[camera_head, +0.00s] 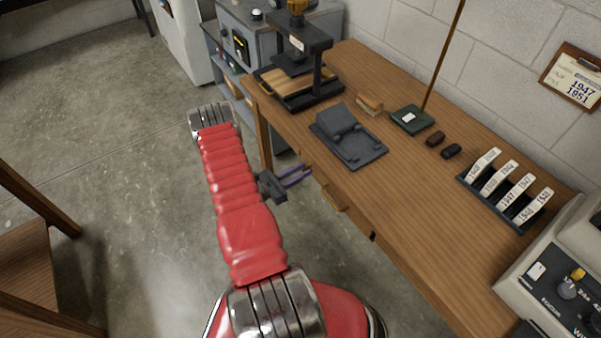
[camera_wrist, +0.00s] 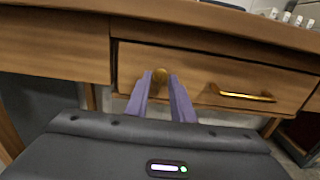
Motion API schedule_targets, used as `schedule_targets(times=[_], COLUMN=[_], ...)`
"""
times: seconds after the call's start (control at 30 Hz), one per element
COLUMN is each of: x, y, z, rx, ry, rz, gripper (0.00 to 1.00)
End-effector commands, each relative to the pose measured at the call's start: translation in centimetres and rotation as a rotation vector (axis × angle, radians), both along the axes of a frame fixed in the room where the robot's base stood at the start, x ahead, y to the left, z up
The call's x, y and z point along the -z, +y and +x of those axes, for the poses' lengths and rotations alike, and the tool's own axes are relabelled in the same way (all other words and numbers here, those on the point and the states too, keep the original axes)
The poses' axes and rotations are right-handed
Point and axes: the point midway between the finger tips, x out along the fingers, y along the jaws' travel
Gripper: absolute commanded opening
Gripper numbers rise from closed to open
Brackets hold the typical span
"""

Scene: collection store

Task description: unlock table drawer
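The table (camera_head: 390,205) has a wooden drawer (camera_wrist: 210,72) under its top, flush with the front as far as I can see. A brass handle (camera_wrist: 245,95) is on the drawer front, and it also shows in the head view (camera_head: 332,201). I see no clear contact. My gripper also shows in the head view (camera_head: 305,170), below the table edge.
A press (camera_head: 297,70), a grey device (camera_head: 347,135), a brush (camera_head: 370,103), a green-based stand (camera_head: 412,119) and a rack of labelled pieces (camera_head: 500,195) stand on the table. A wooden chair (camera_head: 35,265) is at left. The floor between is clear.

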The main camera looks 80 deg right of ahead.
Motion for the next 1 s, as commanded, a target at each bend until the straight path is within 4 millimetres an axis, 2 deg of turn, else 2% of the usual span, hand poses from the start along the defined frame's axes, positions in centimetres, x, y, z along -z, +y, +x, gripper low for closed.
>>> schedule_targets(times=[0.03, 0.3, 0.53, 0.57, 1.0], x=[0.00, -0.01, -0.01, -0.01, -0.01], y=[0.01, 0.01, -0.01, 0.48, 0.00], z=[0.01, 0.01, 0.03, 0.03, -0.03], rx=[0.000, 0.000, 0.000, -0.001, 0.000], ry=[0.000, 0.000, -0.001, 0.001, -0.062], rz=[0.000, 0.000, -0.001, 0.001, -0.054], gripper=[0.18, 0.00, 0.00, 0.00, 0.00])
